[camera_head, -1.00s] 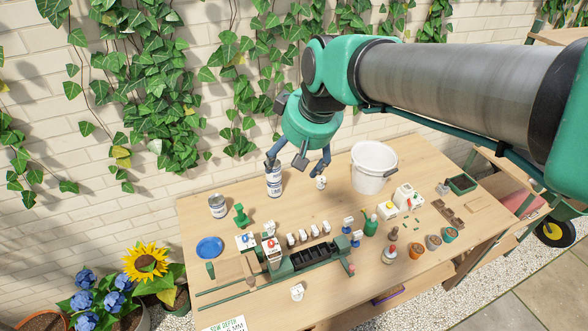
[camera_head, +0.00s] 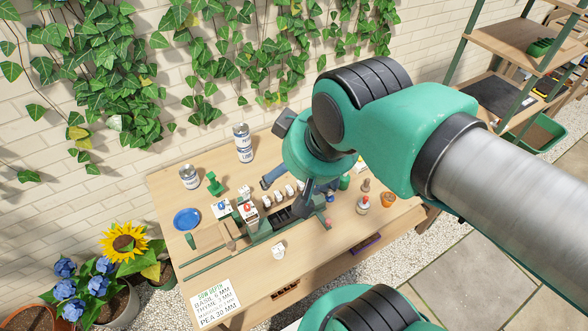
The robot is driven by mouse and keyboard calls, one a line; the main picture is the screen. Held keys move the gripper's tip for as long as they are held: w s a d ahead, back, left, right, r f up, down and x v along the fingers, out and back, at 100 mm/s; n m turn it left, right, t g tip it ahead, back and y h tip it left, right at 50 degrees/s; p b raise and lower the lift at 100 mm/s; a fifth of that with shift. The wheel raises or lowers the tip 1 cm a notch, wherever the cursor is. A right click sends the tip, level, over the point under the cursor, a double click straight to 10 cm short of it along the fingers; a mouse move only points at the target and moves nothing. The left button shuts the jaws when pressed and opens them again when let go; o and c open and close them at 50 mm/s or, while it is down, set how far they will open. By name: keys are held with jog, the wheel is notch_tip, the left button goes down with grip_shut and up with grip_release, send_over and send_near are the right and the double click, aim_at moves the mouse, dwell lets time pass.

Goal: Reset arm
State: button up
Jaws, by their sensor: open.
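My arm reaches in from the right, and my gripper (camera_head: 286,194) hangs over the middle of the table. Its fingers are spread apart and nothing shows between them. It is above or near the green rack (camera_head: 262,238) and the small white-topped items; the exact height is hard to tell. My arm's wrist and links hide much of the table's right half.
Two cans (camera_head: 244,143) stand stacked at the back of the wooden table (camera_head: 165,197). A terracotta pot (camera_head: 388,200) is at right. The front left holds a sign (camera_head: 214,302).

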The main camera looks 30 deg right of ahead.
notch_tip(320, 180, down, 10)
jog(key=b, duration=1)
